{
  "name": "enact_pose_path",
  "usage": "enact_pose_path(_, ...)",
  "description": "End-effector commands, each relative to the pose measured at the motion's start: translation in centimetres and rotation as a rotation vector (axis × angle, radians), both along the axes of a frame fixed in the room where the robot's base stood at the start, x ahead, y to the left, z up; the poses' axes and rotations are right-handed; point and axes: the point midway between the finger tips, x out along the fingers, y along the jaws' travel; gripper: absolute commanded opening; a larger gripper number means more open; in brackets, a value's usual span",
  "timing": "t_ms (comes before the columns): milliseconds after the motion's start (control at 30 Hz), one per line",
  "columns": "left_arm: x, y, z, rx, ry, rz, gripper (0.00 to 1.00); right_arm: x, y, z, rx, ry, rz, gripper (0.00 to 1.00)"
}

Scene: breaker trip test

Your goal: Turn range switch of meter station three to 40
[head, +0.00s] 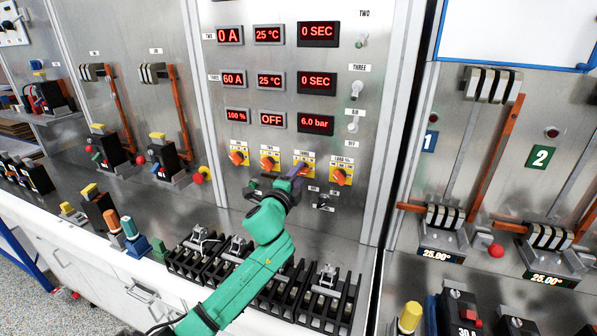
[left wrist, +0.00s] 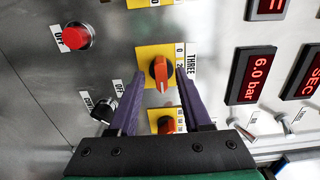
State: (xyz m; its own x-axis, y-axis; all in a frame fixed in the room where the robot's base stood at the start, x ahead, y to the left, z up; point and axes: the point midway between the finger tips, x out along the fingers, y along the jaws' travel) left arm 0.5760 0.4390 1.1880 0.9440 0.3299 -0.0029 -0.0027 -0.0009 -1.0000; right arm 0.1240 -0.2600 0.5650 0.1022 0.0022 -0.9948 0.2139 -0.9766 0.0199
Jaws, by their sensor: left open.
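The range switch of meter station three is an orange knob (left wrist: 160,72) on a yellow plate, with the label THREE (left wrist: 191,65) beside it in the left wrist view. In the head view this switch (head: 304,167) is third in the row of orange knobs, partly behind my gripper. My left gripper (left wrist: 158,64) is open, with one purple finger on each side of the knob. Gaps show between fingers and knob, and nothing is held. In the head view the gripper (head: 284,180) is at the panel. The scale numbers are too small or covered to read the setting surely.
Another orange knob (left wrist: 167,125) sits close by, partly behind the gripper. A red OFF button (left wrist: 76,36) and a black selector (left wrist: 103,107) are on the same panel. Black terminal blocks (head: 328,297) stand on the bench below my arm. Red displays (head: 316,123) are above.

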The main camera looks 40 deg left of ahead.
Motion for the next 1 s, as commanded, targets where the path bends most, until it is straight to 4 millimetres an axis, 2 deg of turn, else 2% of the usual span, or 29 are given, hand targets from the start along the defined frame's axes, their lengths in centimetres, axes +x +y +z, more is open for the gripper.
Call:
enact_pose_path(233,0.28,0.07,-0.06,0.000,0.000,-0.001,0.49,-0.48,-0.03,-0.03,-0.001,0.008,-0.001,0.50)
enact_pose_path(267,0.27,0.06,-0.06,0.000,0.000,-0.001,0.45,-0.61,-0.04,-0.03,-0.001,0.010,-0.001,0.50)
enact_pose_path(300,0.27,0.06,-0.06,0.000,0.000,-0.001,0.30,-0.76,-0.04,-0.05,-0.001,0.012,-0.001,0.50)
enact_pose_path(367,0.26,0.07,-0.06,0.000,0.000,-0.001,0.07,-0.89,-0.05,-0.06,-0.001,0.014,-0.001,0.50)
enact_pose_path(400,0.26,0.07,-0.06,0.000,0.000,-0.001,0.00,-0.89,-0.05,-0.06,-0.001,0.014,-0.001,0.50)
enact_pose_path(767,0.24,0.07,-0.04,-0.025,-0.009,0.000,0.00,-0.93,0.09,-0.03,0.001,0.016,-0.002,0.50)
enact_pose_path(1000,0.25,0.04,-0.04,-0.130,-0.044,0.000,0.00,-0.94,0.19,0.14,0.002,0.016,-0.002,0.50)
